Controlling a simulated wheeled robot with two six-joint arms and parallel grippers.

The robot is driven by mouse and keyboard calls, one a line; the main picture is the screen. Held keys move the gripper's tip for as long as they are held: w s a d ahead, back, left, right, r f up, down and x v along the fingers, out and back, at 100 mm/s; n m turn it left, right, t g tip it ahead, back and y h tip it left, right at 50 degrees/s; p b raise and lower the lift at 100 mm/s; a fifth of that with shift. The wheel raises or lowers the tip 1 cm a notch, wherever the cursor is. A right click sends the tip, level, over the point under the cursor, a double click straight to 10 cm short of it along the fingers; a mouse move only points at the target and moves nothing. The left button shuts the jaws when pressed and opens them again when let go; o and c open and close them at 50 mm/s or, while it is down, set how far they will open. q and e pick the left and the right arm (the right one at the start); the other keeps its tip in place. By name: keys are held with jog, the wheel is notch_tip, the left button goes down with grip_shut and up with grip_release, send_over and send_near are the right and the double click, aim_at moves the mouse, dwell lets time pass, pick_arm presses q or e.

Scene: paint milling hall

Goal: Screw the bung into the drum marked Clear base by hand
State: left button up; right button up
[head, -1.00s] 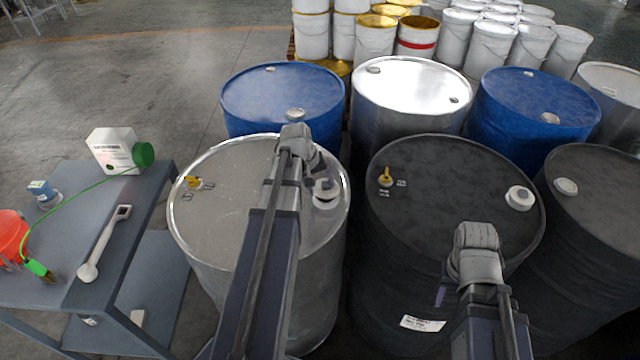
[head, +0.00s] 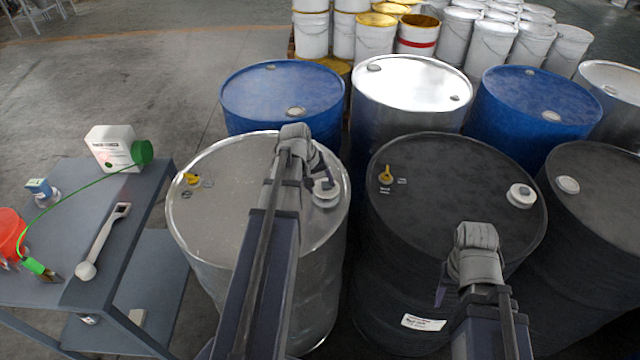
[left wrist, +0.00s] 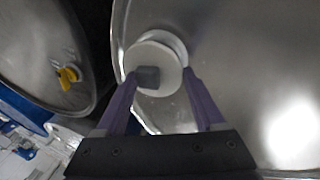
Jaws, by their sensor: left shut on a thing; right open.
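The bare steel drum (head: 225,215) stands in front of me, left of centre; I can read no Clear base marking on it. A round white bung (head: 326,199) sits at the bung hole near the right rim of its lid. My left gripper (head: 322,181) is over it from above. In the left wrist view, the two purple fingers of my left gripper (left wrist: 160,88) are on either side of the white bung (left wrist: 165,88), which has a grey block in its middle. Thread depth is hidden. My right gripper (head: 441,288) is mostly hidden behind its arm, over the dark drum.
The dark drum (head: 430,210) stands close on the right, with a yellow fitting and white cap. Blue drums (head: 280,90) and a shiny drum (head: 410,85) stand behind.

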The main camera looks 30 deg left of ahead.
pick_arm(q)
jog(key=shift+f+b, duration=0.45)
jog(key=shift+f, duration=0.1)
jog(key=o, duration=1.4)
jog(key=shift+c, duration=0.2)
jog(key=shift+r, duration=0.15)
jog(key=p+v, duration=0.7)
jog(key=shift+r, duration=0.25)
jog(key=shift+s+a, duration=0.1)
